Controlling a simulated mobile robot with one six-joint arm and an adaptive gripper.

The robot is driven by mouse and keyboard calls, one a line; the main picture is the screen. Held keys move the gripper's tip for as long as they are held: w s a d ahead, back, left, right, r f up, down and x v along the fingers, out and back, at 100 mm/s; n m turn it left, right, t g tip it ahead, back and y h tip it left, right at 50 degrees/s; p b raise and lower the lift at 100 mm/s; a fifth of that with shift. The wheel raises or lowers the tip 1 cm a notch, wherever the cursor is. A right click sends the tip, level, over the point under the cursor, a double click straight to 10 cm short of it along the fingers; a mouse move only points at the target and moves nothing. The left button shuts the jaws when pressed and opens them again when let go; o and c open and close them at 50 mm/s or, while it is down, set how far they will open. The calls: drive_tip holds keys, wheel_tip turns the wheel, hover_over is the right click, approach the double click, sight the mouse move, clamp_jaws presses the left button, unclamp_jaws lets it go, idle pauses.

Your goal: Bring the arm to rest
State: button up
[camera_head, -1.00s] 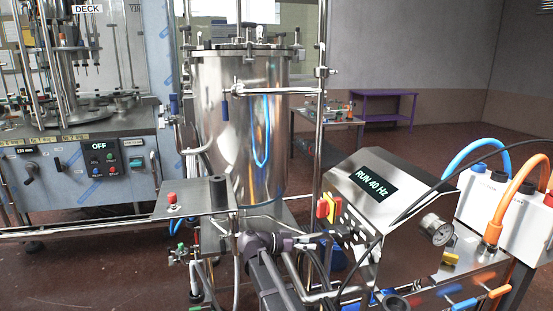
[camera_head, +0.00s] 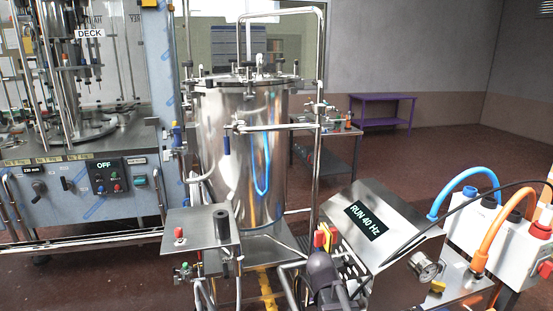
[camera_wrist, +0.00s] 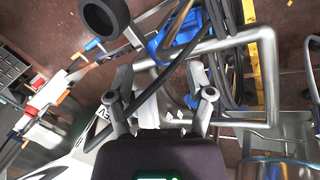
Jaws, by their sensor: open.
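My gripper (camera_wrist: 160,82) shows in the wrist view with its two grey fingers apart and nothing between them. It hangs over pipes, hoses and the floor. In the head view a dark rounded part of my arm is at the bottom centre, in front of the control box (camera_head: 392,217) with the "RUN 40 Hz" display. My fingertips are not clear in that view.
A tall steel tank (camera_head: 240,150) stands just behind my arm. A small steel shelf (camera_head: 192,235) with a red button is to its left. Blue (camera_head: 455,190) and orange (camera_head: 497,235) hoses are at right. Open floor lies behind, near a purple table (camera_head: 380,97).

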drive_tip(key=s+a+r+n+y+p, duration=0.1)
drive_tip(key=s+r+n+y+p, duration=0.2)
drive_tip(key=s+r+y+p, duration=0.1)
drive_tip(key=shift+s+a+r+p, duration=0.2)
drive_tip(key=shift+s+r+p, duration=0.2)
drive_tip(key=shift+s, duration=0.5)
idle(1.9)
drive_tip(key=shift+c, duration=0.8)
